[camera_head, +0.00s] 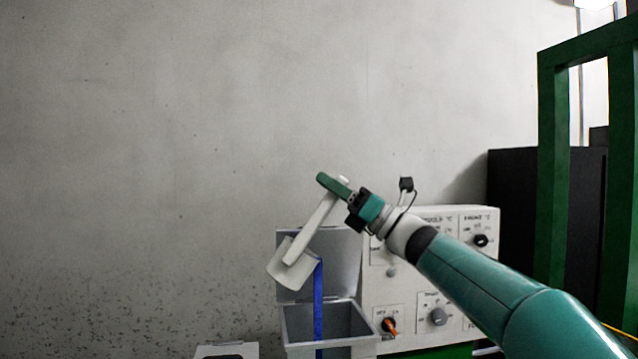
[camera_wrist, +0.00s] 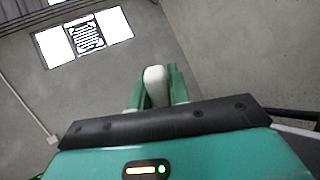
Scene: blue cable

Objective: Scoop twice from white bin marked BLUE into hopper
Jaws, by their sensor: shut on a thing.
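My gripper (camera_head: 338,187) is shut on the handle of a white scoop (camera_head: 292,264), up in front of the wall. The scoop hangs down to the left, its bowl tilted above a grey open-topped box with a raised lid, which looks like the hopper (camera_head: 298,326). A vertical blue band (camera_head: 319,300) runs from beside the bowl down across the box; I cannot tell whether it is falling material or a stripe. In the wrist view the scoop's handle end (camera_wrist: 156,84) shows between my green fingers. No bin marked BLUE is readable.
A white control panel (camera_head: 455,262) with several knobs stands right of the hopper, behind my arm. A green frame (camera_head: 552,180) and a black cabinet (camera_head: 508,200) stand at the right. A pale object (camera_head: 226,351) is cut off at the bottom edge. The upper left is free.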

